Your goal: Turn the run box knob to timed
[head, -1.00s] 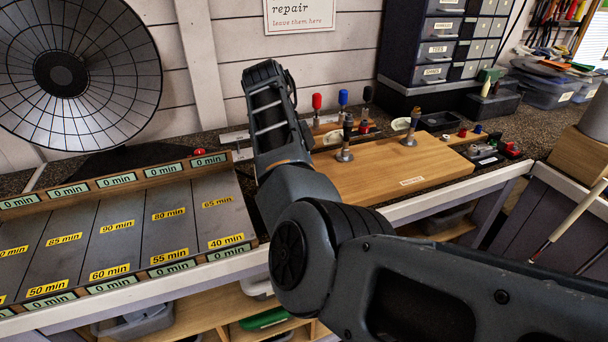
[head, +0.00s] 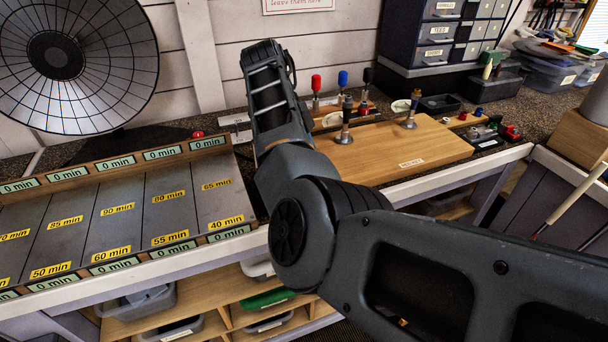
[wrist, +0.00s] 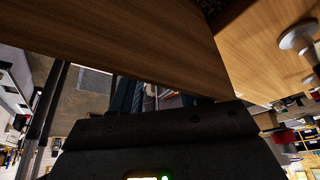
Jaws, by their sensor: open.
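I cannot make out a run box or its knob for certain in either view. A small red part (head: 198,134) shows on the counter below the round dish, too small to identify. A pale plate (head: 236,120) lies by the wall, partly hidden behind my arm. My arm reaches up over the counter in the head view and hides its own end. In the wrist view my gripper (wrist: 160,97) shows only in part, dark and open, with no object visible in it. A wooden surface (wrist: 110,35) crosses close in front of it.
A wooden board (head: 400,155) with upright metal posts (head: 346,125) lies right of my arm. A slotted tray with minute labels (head: 120,210) fills the left counter. The dish (head: 105,60) stands behind it. Drawers (head: 436,33) stand at back right.

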